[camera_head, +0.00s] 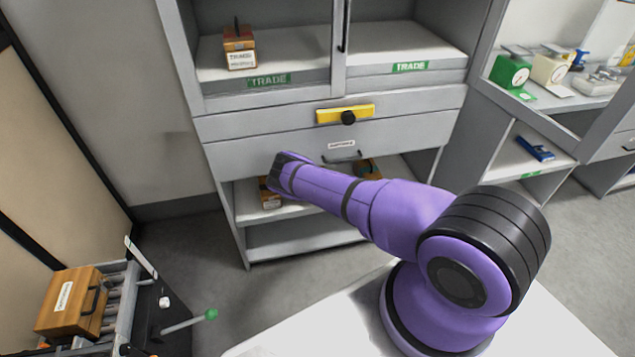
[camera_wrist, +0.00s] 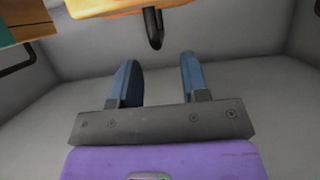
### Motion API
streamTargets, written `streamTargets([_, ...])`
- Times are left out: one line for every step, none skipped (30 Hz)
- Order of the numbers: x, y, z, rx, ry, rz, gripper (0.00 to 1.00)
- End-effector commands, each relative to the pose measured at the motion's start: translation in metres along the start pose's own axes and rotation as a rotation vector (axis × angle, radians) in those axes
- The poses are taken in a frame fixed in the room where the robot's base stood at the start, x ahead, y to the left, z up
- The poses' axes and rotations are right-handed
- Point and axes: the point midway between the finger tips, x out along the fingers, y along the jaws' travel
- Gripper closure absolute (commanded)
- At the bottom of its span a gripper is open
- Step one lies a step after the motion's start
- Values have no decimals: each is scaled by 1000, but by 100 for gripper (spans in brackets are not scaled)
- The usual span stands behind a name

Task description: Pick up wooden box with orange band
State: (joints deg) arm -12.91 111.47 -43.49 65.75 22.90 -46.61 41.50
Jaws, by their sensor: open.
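My gripper (camera_wrist: 157,78) is open and empty in the wrist view, its two blue fingers apart. An orange-brown wooden box (camera_wrist: 105,7) with a black handle is cut off at the top of that view, beyond the fingertips. The handle's end lies between and past the fingers, apart from them. In the head view a wooden box (camera_head: 270,197) sits on the shelf below the drawers, partly hidden by my arm's end; its band cannot be made out. My fingers are hidden there.
A box with a teal part (camera_wrist: 40,12) and black handle is at the wrist view's upper left. A grey cabinet (camera_head: 225,130) surrounds the shelf, with drawers above. A large wooden box (camera_head: 72,303) rests on rollers at lower left. Scales (camera_head: 510,72) stand at right.

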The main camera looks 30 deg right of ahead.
Motion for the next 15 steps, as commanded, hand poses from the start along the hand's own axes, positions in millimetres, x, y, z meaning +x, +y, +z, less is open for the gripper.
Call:
streamTargets([2,0,0,0,0,0,59])
streamTargets([2,0,0,0,0,0,59])
streamTargets([4,0,0,0,0,0,59])
streamTargets([5,1,0,-1,0,0,59])
streamTargets([7,1,0,-1,1,0,59])
streamTargets([10,1,0,-1,1,-1,59])
streamTargets([13,1,0,-1,1,-1,59])
streamTargets([16,1,1,-1,0,-1,59])
streamTargets([21,1,1,-1,1,-1,59])
streamTargets([25,1,0,-1,1,-1,59])
streamTargets([28,1,1,-2,1,-2,59])
streamTargets([32,2,1,-2,0,-1,59])
streamTargets([36,2,1,0,1,-1,59])
streamTargets([39,2,0,1,2,0,59])
streamTargets([42,2,0,0,2,0,59])
